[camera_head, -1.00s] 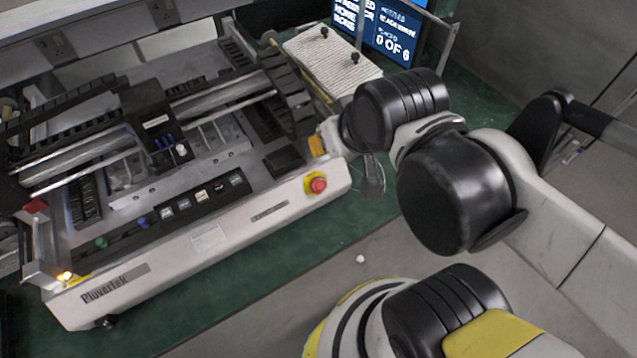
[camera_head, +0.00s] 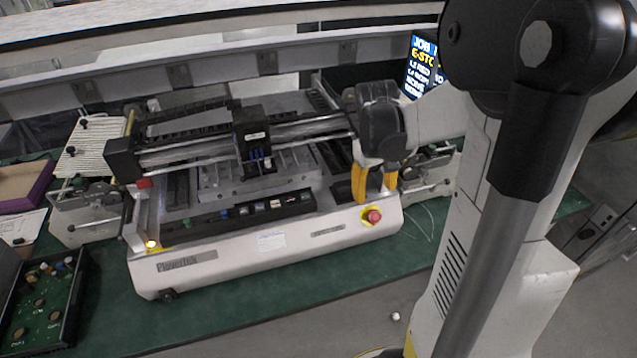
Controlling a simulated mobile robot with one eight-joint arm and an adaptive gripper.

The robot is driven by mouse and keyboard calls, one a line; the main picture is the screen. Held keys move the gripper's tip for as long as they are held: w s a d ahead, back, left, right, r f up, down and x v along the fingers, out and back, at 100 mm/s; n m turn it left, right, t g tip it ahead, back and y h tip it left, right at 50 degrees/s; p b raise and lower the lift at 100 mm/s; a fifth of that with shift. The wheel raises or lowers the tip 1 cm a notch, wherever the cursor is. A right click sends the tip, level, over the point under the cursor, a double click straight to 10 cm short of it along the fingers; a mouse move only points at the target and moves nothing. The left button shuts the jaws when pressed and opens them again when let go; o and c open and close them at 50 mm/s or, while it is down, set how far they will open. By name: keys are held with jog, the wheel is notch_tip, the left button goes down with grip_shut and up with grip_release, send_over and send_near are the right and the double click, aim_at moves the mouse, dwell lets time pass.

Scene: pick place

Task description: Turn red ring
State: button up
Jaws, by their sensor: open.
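A round red knob (camera_head: 373,216) sits on a yellow base at the right end of the front face of the white machine (camera_head: 215,268). It is unobstructed from this side. My gripper (camera_head: 374,196) has two yellow fingers, spread apart and pointing down, just above and behind the knob in the picture. The fingers look empty. I cannot tell whether either finger touches the machine. No separate loose red ring shows; a small red part (camera_head: 144,183) sits at the machine's left end.
The machine stands on a green table (camera_head: 105,310), with rails and a black carriage (camera_head: 252,140) left of my gripper. A dark tray (camera_head: 42,305) with several small parts lies at the front left. A screen (camera_head: 420,65) stands behind my arm.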

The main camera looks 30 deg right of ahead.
aim_at(375, 214)
jog(key=f+b, duration=0.1)
jog(key=f, duration=0.2)
jog(key=d+f+b, duration=0.1)
jog(key=f+b, duration=0.1)
jog(key=f, duration=0.2)
jog(key=f+b, duration=0.1)
jog(key=f, duration=0.3)
jog(key=shift+s+d, duration=0.1)
jog(key=shift+d, duration=0.25)
jog(key=c, duration=1.2)
